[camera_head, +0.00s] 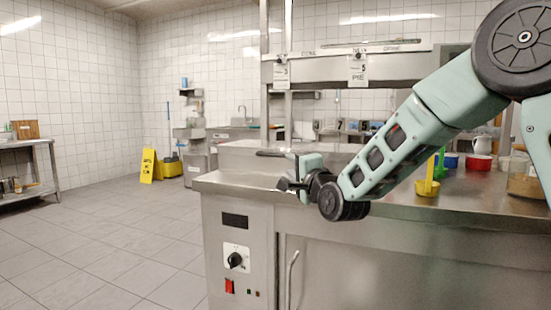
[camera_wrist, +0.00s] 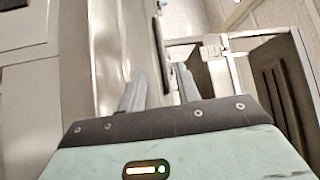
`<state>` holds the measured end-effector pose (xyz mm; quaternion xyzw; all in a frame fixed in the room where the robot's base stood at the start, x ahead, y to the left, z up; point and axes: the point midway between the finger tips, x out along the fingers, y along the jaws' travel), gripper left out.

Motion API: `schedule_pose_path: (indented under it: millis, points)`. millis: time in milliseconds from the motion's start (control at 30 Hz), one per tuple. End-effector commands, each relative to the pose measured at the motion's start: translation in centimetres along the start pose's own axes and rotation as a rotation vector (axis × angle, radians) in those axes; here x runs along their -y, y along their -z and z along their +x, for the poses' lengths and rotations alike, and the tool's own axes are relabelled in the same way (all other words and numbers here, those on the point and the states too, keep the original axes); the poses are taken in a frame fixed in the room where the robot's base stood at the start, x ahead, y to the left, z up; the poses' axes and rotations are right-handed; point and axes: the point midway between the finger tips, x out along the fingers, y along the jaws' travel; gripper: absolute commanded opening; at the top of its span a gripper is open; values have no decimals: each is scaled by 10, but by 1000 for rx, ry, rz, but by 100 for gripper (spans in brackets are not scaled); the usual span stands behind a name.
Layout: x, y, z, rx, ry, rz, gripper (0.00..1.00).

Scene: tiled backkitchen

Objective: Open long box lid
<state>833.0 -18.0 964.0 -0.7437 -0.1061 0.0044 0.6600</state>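A long metal box (camera_head: 335,149) with a flat lid stands on the left part of the steel counter. A dark handle (camera_head: 271,153) sticks out at its left end. My gripper (camera_head: 286,184) is just in front of the box's left end, above the counter edge, and partly covers the box front. In the wrist view my gripper (camera_wrist: 161,72) is open, with its two grey fingers apart and nothing held. A dark bar (camera_wrist: 160,52), seemingly the handle, shows beyond and between the fingertips; I see no contact. The lid looks closed.
The steel counter (camera_head: 450,207) carries a yellow container (camera_head: 428,187), a red pot (camera_head: 478,162) and other ware to the right. An overhead shelf (camera_head: 370,66) and a post stand over it. The tiled floor at left is free, with a yellow sign (camera_head: 148,165) farther back.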

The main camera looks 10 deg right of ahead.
Motion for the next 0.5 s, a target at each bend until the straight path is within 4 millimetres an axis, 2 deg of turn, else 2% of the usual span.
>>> schedule_pose_path:
  millis: [100, 300, 500]
  points:
    - [-1, 0, 26, 0, 1, 0, 32]
    - [-1, -1, 65, 0, 0, 0, 32]
    - [-1, -1, 91, 1, 0, -1, 32]
